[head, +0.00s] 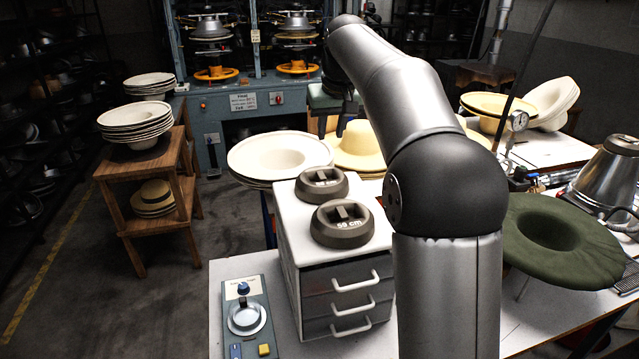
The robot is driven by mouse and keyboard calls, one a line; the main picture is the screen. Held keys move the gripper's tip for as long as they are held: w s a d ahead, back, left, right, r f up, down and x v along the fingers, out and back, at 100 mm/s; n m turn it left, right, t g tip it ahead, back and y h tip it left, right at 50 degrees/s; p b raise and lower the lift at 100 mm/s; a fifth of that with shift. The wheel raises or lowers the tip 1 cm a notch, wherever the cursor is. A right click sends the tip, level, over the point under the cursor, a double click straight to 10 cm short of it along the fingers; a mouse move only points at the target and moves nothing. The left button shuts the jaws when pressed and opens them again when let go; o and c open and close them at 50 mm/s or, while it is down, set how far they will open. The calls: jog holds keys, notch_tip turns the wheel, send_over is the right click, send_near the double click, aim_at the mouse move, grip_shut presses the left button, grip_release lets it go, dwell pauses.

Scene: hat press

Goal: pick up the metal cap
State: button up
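No part is clearly marked as the metal cap. A shiny metal cone with a dark top (607,178) stands at the right edge of the table, partly cut off by the frame. A small round silver metal piece (247,318) sits on the control panel at the front left. My gripper (342,126) is dark and small, pointing down beyond the drawer unit near the yellow hats. It is far from both metal pieces. My arm partly hides it, and its opening cannot be made out. I see nothing held in it.
A white-topped drawer unit (287,228) carries two grey-brown round weights (342,224). Pale hats (280,155) are stacked behind it. A green felt hat (562,240) stands right of my arm. A wooden stand (163,162) with hats is at left; floor before it is clear.

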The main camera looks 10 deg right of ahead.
jog(key=p, duration=0.2)
send_over(322, 177)
jog(key=s, duration=0.2)
notch_tip(322, 177, down, 11)
jog(key=shift+w+d+r, duration=0.1)
jog(key=shift+d+r, duration=0.05)
jog(key=shift+p+x, duration=0.7)
jog(key=shift+x, duration=2.05)
jog(key=shift+s, duration=0.25)
jog(key=shift+c, duration=0.4)
grip_shut()
jog(key=shift+w+r, duration=0.1)
jog(key=shift+r, duration=0.05)
